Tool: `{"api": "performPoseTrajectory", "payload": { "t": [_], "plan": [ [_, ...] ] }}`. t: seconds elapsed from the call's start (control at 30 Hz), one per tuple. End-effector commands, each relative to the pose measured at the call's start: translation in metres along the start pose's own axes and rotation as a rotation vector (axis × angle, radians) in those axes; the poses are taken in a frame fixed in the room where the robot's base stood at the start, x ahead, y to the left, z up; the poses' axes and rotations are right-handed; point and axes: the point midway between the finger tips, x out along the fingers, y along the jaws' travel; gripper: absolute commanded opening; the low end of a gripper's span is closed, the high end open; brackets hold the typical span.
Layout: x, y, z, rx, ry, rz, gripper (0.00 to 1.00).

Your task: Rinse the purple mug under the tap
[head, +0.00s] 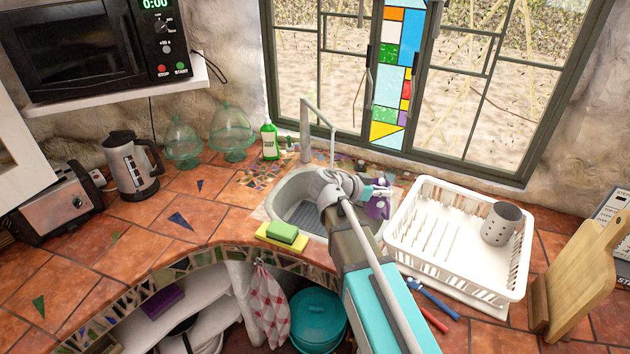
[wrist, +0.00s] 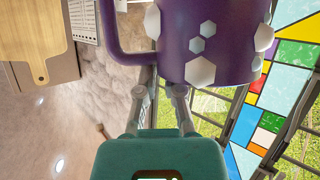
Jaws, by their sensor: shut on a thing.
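The purple mug (head: 378,208) has white hexagon spots and is held at the right side of the sink (head: 283,200), near the drying rack. My gripper (head: 370,191) is shut on it. In the wrist view the mug (wrist: 215,40) fills the top, with its handle to the left and the fingertips (wrist: 158,92) against it. Its mouth is not clearly seen. The grey tap (head: 306,130) stands behind the sink, left of the mug. A thin line hangs below its spout; I cannot tell whether it is water. My arm hides part of the basin.
A white drying rack (head: 408,238) with a grey perforated cup (head: 502,223) stands close on the right. A green soap bottle (head: 269,140) is left of the tap. The window (head: 480,90) is behind.

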Motion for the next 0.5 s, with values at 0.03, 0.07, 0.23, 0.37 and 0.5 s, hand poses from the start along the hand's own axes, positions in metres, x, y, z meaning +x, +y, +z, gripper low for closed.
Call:
{"api": "performPoseTrajectory", "payload": {
  "t": [0.03,0.07,0.23,0.37,0.5],
  "plan": [
    [-0.002,-0.011,0.006,-0.049,0.005,-0.036,0.0],
    [-0.004,-0.018,0.008,-0.083,0.009,-0.061,0.0],
    [-0.019,-0.059,0.022,-0.303,0.053,-0.214,0.0],
    [-0.035,-0.091,0.034,-0.48,0.112,-0.332,0.0],
    [-0.055,-0.124,0.046,-0.661,0.198,-0.451,0.0]
  ]
}}
